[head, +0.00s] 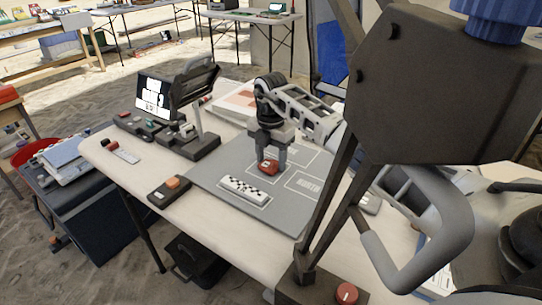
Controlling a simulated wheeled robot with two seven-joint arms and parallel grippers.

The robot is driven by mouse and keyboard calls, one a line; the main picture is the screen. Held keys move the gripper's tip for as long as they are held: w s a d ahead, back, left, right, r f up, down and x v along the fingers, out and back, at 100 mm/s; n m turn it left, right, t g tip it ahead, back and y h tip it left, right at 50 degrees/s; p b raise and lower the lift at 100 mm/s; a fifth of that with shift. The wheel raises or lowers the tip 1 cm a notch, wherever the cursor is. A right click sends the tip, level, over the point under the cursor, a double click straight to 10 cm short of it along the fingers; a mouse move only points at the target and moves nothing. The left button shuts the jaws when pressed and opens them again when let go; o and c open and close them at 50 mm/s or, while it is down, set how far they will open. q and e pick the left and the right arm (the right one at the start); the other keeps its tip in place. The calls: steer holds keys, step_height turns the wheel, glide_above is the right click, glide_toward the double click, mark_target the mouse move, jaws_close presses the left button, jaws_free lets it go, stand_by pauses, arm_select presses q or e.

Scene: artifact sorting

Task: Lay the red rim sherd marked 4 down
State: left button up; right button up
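My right gripper (268,157) reaches in from the right and points down over the grey mat (210,177). The small red sherd (268,167) is between its fingertips, with a pale mark on it too small to read. The fingers appear closed on the sherd's sides. The sherd is at or just above the mat; I cannot tell whether it touches. The mat has white outlined boxes with lettering. My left gripper is not in view.
A black-and-white scale bar (246,189) lies on the mat in front of the sherd. A box with an orange button (172,183) and a screen on a stand (153,95) are to the left. A large dark stand (430,85) blocks the right side.

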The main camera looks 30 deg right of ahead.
mark_target(271, 164)
steer(key=o, duration=0.4)
step_height(271, 164, up, 12)
steer(key=shift+r+p, duration=0.2)
steer(key=shift+p, duration=0.2)
steer(key=shift+s+f, duration=0.1)
stand_by(0.4)
